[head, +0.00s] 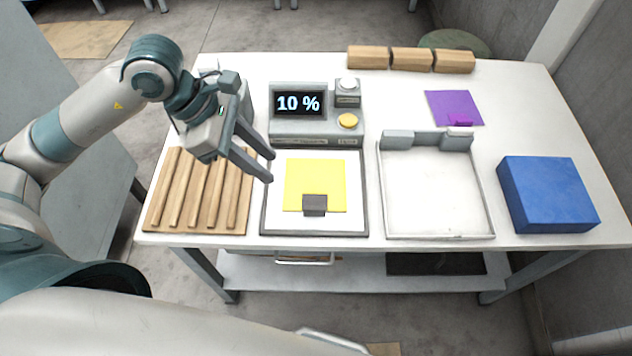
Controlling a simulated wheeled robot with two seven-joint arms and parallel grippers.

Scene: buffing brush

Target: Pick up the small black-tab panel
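A yellow square panel (316,180) with a dark, nearly black tab (314,205) at its front edge lies flat on a white, dark-framed pad (278,222). My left gripper (271,168) is open and empty. In the picture its fingertips are over the upper left part of the pad, left of the yellow panel and apart from the tab. My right gripper is out of view.
A grey console (317,128) reading 10 % stands behind the pad. A wooden slatted rack (200,192) is left, a white tray (435,190) and blue block (546,194) right. A purple panel (452,106) with a magenta tab and wooden blocks (411,59) lie behind.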

